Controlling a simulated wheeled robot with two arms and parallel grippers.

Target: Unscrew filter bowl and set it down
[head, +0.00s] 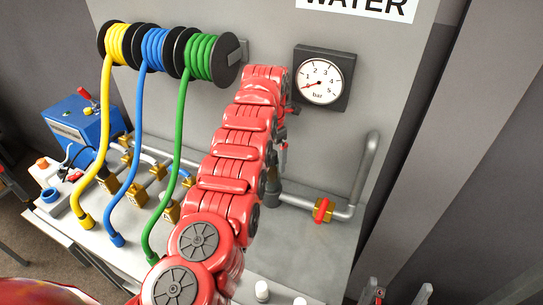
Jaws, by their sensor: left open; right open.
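My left arm, red and segmented, rises through the middle of the head view and hides much of the bench behind it. Of my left gripper (282,152), only a small grey part shows beside the arm; sensing aside, its fingertips are mostly hidden. I cannot make out the filter bowl; a dark grey fitting (273,192) shows partly behind the arm, at the left end of the grey pipe (345,210). My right gripper (398,294) is at the bottom right edge, its two fingers apart and nothing visible between them.
A pressure gauge (320,81) is on the grey panel. Yellow (117,44), blue (155,49) and green (203,58) hose reels hang at left. A red-handled valve (323,210) sits on the pipe. White cylinders (262,291) stand at the front.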

